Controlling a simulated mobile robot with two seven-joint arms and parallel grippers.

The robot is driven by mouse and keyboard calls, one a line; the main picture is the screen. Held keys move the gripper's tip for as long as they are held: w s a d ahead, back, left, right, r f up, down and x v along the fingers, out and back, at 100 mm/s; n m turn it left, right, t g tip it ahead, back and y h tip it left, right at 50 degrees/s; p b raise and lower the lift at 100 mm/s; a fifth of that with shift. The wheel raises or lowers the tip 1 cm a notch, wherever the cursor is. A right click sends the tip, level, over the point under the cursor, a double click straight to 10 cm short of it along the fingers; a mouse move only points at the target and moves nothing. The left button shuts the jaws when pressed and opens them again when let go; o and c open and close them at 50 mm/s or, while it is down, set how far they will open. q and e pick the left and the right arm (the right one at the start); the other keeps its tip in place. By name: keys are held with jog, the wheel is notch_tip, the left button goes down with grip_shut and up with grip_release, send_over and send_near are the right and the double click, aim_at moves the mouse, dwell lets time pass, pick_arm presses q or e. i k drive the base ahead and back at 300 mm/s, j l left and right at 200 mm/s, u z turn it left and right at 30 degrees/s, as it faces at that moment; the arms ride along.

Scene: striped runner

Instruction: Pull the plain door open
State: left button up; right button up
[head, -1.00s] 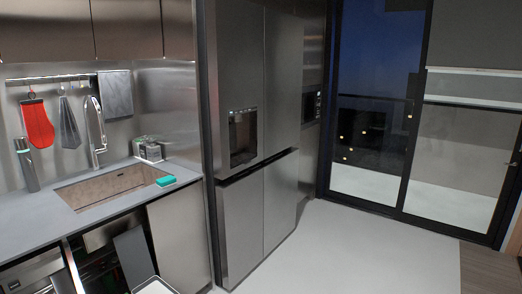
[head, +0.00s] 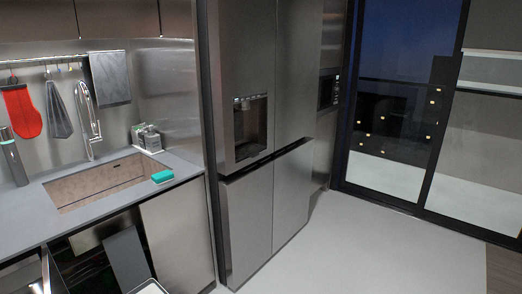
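A tall steel fridge stands in the middle of the head view. Its upper left door (head: 234,60) carries a dark water dispenser (head: 250,127). Its upper right door (head: 296,75) is plain, with no dispenser, and looks shut. Two lower doors, left (head: 248,225) and right (head: 291,195), also look shut, with a dark gap above them. Neither of my grippers is in view, so nothing is seen touching the fridge.
A grey counter (head: 30,222) with a sink (head: 95,182), tap (head: 90,120) and green sponge (head: 162,176) is on the left. Below it, an open space shows a tilted dark panel (head: 126,259). Pale floor (head: 375,245) before the fridge is clear. Glass doors (head: 395,110) stand behind.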

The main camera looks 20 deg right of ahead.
aim_at(299, 23)
jog(key=i+l+u, duration=0.15)
jog(key=i+l, duration=0.2)
jog(key=i+l+u, duration=0.1)
jog(key=i+l, duration=0.2)
jog(key=l, duration=0.15)
jog(key=i+l, duration=0.6)
jog(key=l, duration=0.2)
jog(key=i+l+u, duration=0.1)
jog(key=i+l, duration=0.15)
jog(key=l, duration=0.2)
jog(key=i+l, duration=0.3)
jog(key=l+u, duration=0.05)
jog(key=l, duration=0.05)
